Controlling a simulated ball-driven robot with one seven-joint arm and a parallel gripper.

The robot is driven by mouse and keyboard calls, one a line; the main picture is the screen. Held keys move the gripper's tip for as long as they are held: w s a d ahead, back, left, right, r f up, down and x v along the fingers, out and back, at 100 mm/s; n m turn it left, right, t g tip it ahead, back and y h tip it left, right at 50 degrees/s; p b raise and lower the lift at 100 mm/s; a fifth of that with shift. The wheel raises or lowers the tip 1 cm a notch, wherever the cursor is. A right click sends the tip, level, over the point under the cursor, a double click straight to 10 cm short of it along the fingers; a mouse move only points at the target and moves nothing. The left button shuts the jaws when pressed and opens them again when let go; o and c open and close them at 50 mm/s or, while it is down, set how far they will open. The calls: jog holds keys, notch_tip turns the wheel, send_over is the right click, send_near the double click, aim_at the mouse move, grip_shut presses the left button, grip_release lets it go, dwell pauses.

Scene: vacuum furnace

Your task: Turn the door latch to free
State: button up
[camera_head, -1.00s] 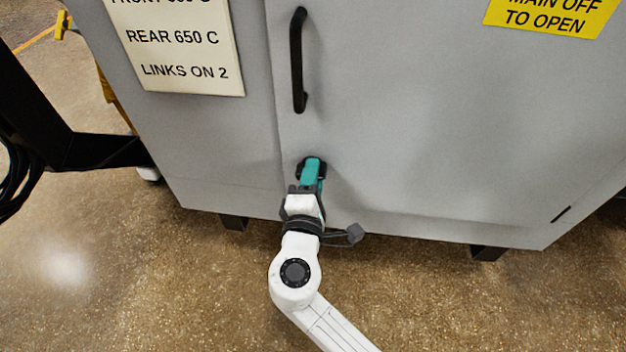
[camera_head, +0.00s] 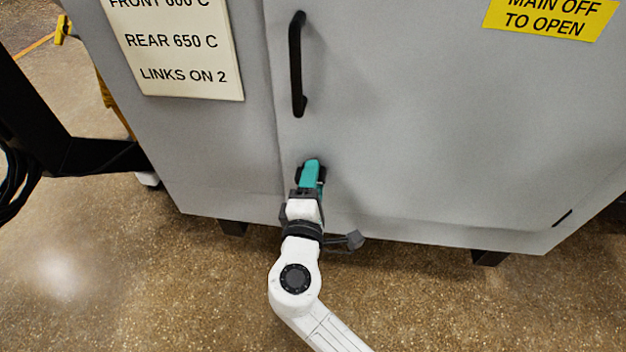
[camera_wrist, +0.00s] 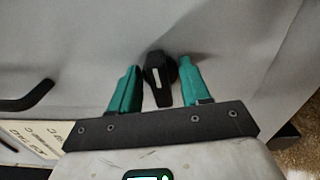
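The door latch (camera_wrist: 159,80) is a small black knob with a white stripe, low on the grey furnace door (camera_head: 420,130). My gripper (camera_wrist: 159,72) has two teal fingers, one on each side of the latch. They stand apart, with a gap visible between each finger and the knob, so the gripper is open around it. In the head view my gripper (camera_head: 311,170) is at the door's lower left edge and hides most of the latch; only a dark part shows beside the fingers.
A black door handle (camera_head: 297,64) is above the latch. A white sign (camera_head: 185,50) is left of it, and a yellow sign (camera_head: 550,16) is at upper right. A dark frame (camera_head: 75,155) stands at the left. The floor (camera_head: 150,290) in front looks clear.

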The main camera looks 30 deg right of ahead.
jog(key=p+v, duration=0.2)
jog(key=v, duration=0.9)
jog(key=shift+p, duration=0.35)
jog(key=shift+w, duration=0.1)
jog(key=s+d+f+m+g+y, duration=0.1)
jog(key=s+d+f+m+g, duration=0.35)
jog(key=d, duration=0.35)
jog(key=s+d+f+m+g+y, duration=0.1)
jog(key=s+d+f+m+g, duration=0.35)
jog(key=d, duration=0.25)
jog(key=s+a+f+m+g+y, duration=0.1)
jog(key=s+f+m+g+y, duration=0.4)
jog(key=s+y, duration=0.5)
notch_tip(320, 180, up, 30)
jog(key=s+n+h+p, duration=0.1)
jog(key=p, duration=3)
jog(key=shift+s+a+h, duration=0.2)
jog(key=shift+s+h, duration=0.1)
jog(key=shift+s, duration=0.05)
